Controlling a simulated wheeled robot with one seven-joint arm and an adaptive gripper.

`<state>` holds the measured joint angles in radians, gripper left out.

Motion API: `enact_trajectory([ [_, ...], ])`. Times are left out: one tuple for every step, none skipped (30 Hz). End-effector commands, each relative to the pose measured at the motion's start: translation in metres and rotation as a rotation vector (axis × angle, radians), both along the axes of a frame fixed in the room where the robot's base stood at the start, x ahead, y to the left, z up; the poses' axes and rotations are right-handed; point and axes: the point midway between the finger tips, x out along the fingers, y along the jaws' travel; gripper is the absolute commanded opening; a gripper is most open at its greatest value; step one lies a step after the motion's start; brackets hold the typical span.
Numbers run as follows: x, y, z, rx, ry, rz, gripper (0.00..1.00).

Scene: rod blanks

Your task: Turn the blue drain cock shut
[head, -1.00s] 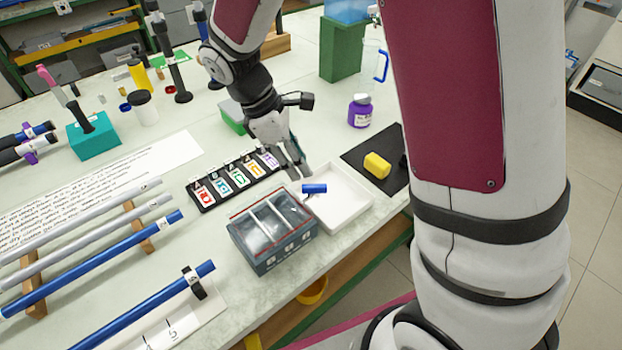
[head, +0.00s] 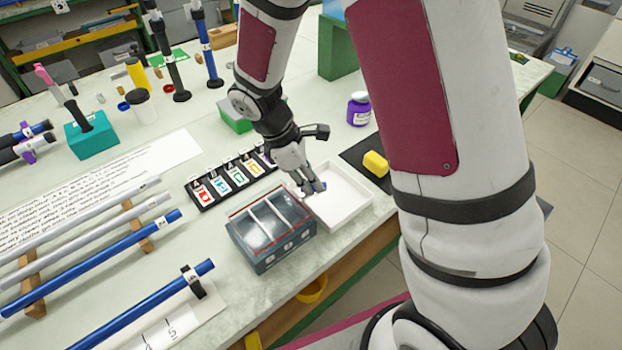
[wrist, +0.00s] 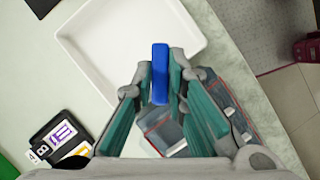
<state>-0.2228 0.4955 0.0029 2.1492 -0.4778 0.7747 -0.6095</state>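The blue drain cock cannot be made out in either view now. A blue tank (head: 333,9) on a green stand (head: 338,58) shows only in part at the top of the head view, and my arm covers the area to its right. My gripper (head: 318,187) is low over the white tray's left side, far in front of that stand. In the wrist view its fingertips (wrist: 160,72) close in on both sides of a short blue rod piece (wrist: 160,74) and appear to touch it. The piece is mostly hidden in the head view.
A white tray (head: 352,212) lies beside a grey compartment box (head: 262,262) near the table's front edge. A card rack (head: 207,203), a purple-labelled bottle (head: 358,110) and a yellow block (head: 375,164) are near. Long rods lie at left.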

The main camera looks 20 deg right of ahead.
Motion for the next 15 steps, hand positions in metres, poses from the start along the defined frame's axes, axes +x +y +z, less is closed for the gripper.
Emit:
enact_trajectory([
  [-0.0001, 0.0002, 0.0001, 0.0, 0.0, 0.0, 0.0],
  [-0.0001, 0.0002, 0.0001, 0.0, 0.0, 0.0, 0.0],
  [-0.0001, 0.0002, 0.0001, 0.0, 0.0, 0.0, 0.0],
  [-0.0001, 0.0002, 0.0001, 0.0, 0.0, 0.0, 0.0],
  [-0.0001, 0.0002, 0.0001, 0.0, 0.0, 0.0, 0.0],
  [-0.0001, 0.0002, 0.0001, 0.0, 0.001, -0.001, 0.0],
  [-0.0001, 0.0002, 0.0001, 0.0, 0.0, -0.002, 0.0],
  [-0.0001, 0.0002, 0.0001, 0.0, 0.0, -0.004, 0.0],
  [0.0, 0.0002, 0.0001, 0.0, 0.0, -0.01, 0.0],
  [0.0, 0.0002, 0.0002, 0.0, 0.0, -0.015, 0.0],
  [0.0, 0.0002, 0.0002, 0.0, 0.0, -0.022, 0.0],
  [0.0, 0.0002, 0.0002, 0.0, 0.0, -0.034, 0.0],
  [-0.0002, 0.0002, 0.0003, -0.001, 0.0, -0.044, 0.0],
  [-0.0004, 0.0002, 0.0003, -0.001, 0.001, -0.056, 0.0],
  [-0.0006, 0.0001, 0.0005, -0.002, 0.002, -0.074, 0.0],
])
